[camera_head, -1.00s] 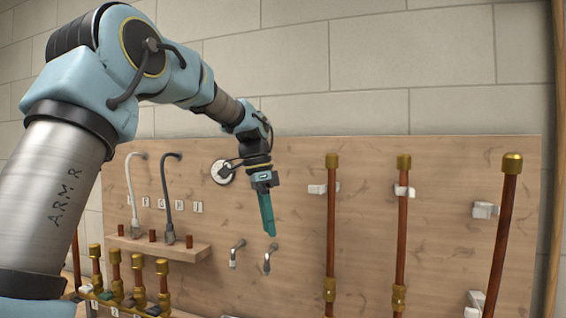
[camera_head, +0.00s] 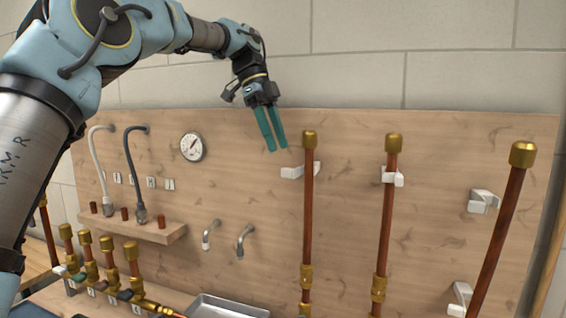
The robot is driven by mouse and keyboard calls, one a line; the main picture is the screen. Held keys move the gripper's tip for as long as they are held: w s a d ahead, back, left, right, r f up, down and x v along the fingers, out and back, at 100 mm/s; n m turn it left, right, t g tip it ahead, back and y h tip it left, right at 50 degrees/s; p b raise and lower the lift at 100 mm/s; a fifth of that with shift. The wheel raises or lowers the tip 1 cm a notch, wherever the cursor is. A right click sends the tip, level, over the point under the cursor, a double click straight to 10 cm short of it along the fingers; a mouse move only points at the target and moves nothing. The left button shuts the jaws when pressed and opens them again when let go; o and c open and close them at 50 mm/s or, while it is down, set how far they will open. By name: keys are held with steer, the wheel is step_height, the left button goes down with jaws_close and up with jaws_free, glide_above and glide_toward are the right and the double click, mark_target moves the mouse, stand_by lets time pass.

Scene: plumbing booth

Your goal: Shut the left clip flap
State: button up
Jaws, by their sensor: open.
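Three upright copper pipes with brass caps stand at the wooden board. The left pipe (camera_head: 308,215) is beside a white left clip (camera_head: 299,171), whose pale part sticks out to the pipe's left; the flap looks open, though it is small. The middle pipe has a white clip (camera_head: 393,178) across it. My gripper (camera_head: 277,149) has two teal fingers pointing down, parted and empty. In the picture it hangs just above and left of the left clip, apart from it.
White clips (camera_head: 483,201) sit by the tilted right pipe (camera_head: 501,230). A gauge (camera_head: 193,147), two small spouts (camera_head: 244,241) and a shelf (camera_head: 155,231) with hoses are on the board's left. Capped valve pipes (camera_head: 87,258) and a metal tray (camera_head: 225,307) are below.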

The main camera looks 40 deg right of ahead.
mark_target(284, 168)
steer(key=shift+p+x, duration=0.45)
steer(key=shift+x, duration=2.4)
steer(key=shift+s, duration=0.1)
jaws_close()
